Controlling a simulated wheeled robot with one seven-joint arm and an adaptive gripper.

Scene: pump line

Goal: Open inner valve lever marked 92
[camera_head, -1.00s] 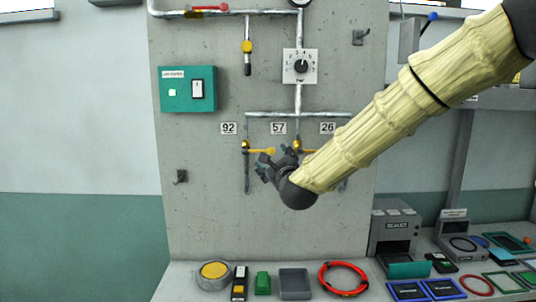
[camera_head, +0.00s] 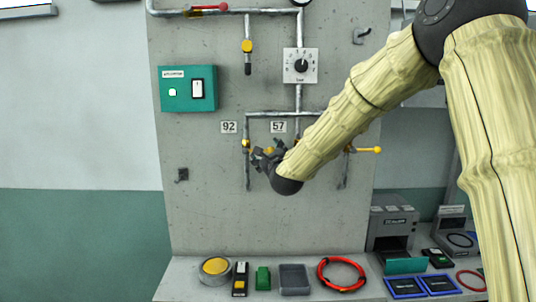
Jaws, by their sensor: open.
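The plate marked 92 (camera_head: 229,127) is on the grey panel at the left end of the lower pipe branch. Its valve (camera_head: 246,145) sits just right of and below the plate, with a yellow lever partly hidden by my gripper. Yellow shows at the fingers, where the lever end lies. My gripper (camera_head: 261,158) is open, close to this lever and right of the valve body. I cannot tell whether the fingers touch the lever or sit around it.
The plate marked 57 (camera_head: 278,127) is to the right, its valve mostly hidden by my arm. A further yellow lever (camera_head: 365,150) points right beyond my arm. A green switch box (camera_head: 188,88) is above left. Several items, including a red cable coil (camera_head: 342,274), lie on the bench below.

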